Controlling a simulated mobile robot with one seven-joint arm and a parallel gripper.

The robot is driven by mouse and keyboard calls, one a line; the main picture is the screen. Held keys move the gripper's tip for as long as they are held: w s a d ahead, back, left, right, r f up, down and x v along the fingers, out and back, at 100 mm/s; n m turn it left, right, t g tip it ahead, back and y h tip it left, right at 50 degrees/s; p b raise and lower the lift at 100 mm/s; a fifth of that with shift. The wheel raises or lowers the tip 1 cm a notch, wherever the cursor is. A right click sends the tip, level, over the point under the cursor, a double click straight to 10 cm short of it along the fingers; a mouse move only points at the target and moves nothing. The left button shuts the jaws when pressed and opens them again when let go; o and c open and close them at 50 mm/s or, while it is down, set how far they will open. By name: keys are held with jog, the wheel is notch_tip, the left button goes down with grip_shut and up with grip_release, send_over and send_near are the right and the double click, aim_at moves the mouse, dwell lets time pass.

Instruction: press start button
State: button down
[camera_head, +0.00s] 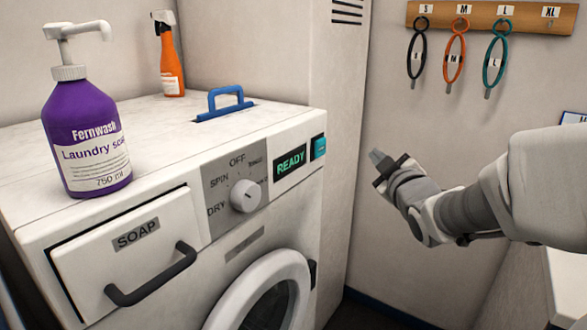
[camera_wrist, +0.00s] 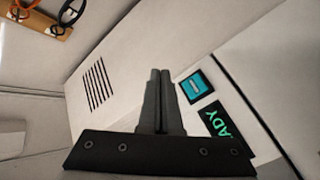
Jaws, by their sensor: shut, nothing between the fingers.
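The washing machine (camera_head: 285,130) has a teal square button (camera_head: 319,147) at the right end of its front panel, beside a black display (camera_head: 291,163) that reads READY in green. In the wrist view the teal button (camera_wrist: 196,86) lies just right of my fingertips, with the display (camera_wrist: 226,128) below it, partly cut off. My gripper (camera_head: 377,156) is shut and empty. It is in the air to the right of the button, apart from it in the head view. In the wrist view my gripper (camera_wrist: 160,72) shows its two fingers together.
A dial (camera_head: 245,196) and a soap drawer (camera_head: 128,250) with a dark handle are on the machine's front; a round door (camera_head: 262,295) is below. A purple soap bottle (camera_head: 85,130), an orange spray bottle (camera_head: 168,60) and a blue handle (camera_head: 226,102) are on top. A hook rail (camera_head: 480,14) hangs behind.

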aim_at(320, 148)
jog(key=shift+w+a+f+n+t+y+b, duration=0.25)
jog(key=shift+w+f+n+t+y+b, duration=0.25)
jog(key=shift+f+n, duration=0.25)
jog(key=w+a, duration=0.5)
jog(key=a, duration=0.2)
jog(key=shift+w, duration=0.15)
jog(key=shift+a+f+b, duration=0.1)
jog(key=shift+a+b, duration=0.1)
jog(key=shift+b, duration=0.25)
dwell(1.5)
jog(key=shift+w+a, duration=0.25)
